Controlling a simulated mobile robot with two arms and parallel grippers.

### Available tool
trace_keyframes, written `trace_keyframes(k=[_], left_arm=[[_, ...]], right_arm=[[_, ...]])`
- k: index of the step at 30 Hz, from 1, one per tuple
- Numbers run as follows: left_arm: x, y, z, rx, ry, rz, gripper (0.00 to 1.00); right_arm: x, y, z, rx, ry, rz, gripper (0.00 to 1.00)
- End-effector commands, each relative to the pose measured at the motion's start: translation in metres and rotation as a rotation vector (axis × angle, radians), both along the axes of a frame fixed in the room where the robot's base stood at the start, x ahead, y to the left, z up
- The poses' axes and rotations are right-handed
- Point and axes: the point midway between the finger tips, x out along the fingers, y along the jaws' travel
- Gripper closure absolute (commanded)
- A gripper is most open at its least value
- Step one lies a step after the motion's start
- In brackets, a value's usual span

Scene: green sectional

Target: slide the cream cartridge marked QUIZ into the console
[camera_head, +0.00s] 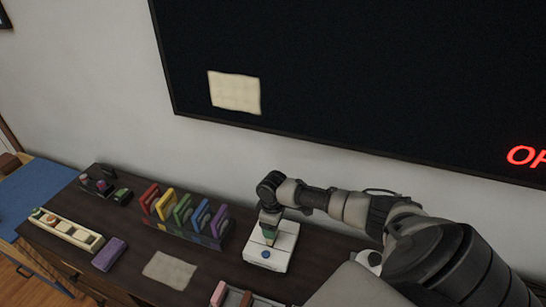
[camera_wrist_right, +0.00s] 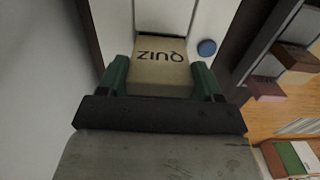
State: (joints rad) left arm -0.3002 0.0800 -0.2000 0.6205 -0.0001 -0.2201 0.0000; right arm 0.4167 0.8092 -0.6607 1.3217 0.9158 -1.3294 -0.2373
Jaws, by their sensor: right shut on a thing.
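The cream cartridge marked QUIZ (camera_wrist_right: 162,65) is between the green fingers of my right gripper (camera_wrist_right: 161,80), which is shut on it. Its lettering reads upside down in the right wrist view. The white console (camera_head: 283,246) stands on the dark cabinet in the head view, with a round blue button that also shows in the right wrist view (camera_wrist_right: 207,48). My right gripper (camera_head: 268,232) points down over the console's rear half. The cartridge's far end meets the console in the wrist view; how deep it sits cannot be told. My left gripper is out of view.
A rack of colourful cartridges (camera_head: 187,229) stands left of the console. A purple block (camera_head: 109,254), a pale tray (camera_head: 68,233) and a sheet of paper (camera_head: 170,270) lie further left and in front. A wall screen (camera_head: 350,80) hangs behind.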

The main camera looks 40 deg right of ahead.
Motion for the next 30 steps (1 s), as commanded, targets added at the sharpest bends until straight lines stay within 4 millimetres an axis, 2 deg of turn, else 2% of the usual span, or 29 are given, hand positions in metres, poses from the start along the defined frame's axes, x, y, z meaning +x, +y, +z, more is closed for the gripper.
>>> trace_keyframes(k=[30], left_arm=[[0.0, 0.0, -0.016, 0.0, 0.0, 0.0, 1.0]], right_arm=[[0.0, 0.0, -0.026, 0.0, -0.001, 0.0, 0.58]])
